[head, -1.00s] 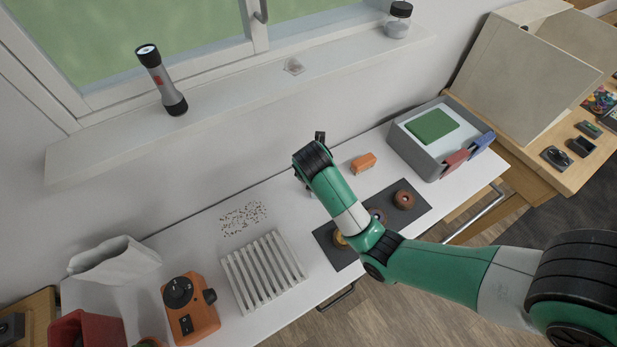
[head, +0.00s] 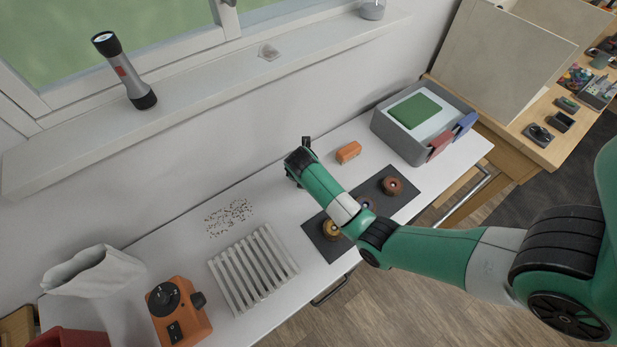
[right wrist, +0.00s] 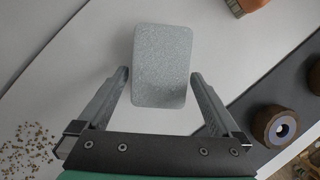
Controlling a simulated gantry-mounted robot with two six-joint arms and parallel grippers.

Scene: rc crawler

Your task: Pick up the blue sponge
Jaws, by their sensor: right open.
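The sponge (right wrist: 162,65) is a pale grey-blue speckled block with rounded corners, seen in the right wrist view on the white table. My right gripper (right wrist: 160,76) is open, with one finger on each side of the block's nearer half. A narrow gap shows beside each finger; the block is not gripped. In the head view my right arm reaches in from the right over the table, and its wrist hides the sponge and the fingers. My left gripper is not in view.
An orange block (head: 348,152) lies just beyond my right wrist. A dark mat (head: 407,205) with several round pieces is beside the forearm. A white slatted rack (head: 252,270), scattered bits (head: 229,217) and an orange device (head: 179,312) are left. A grey tray (head: 392,137) stands at the right.

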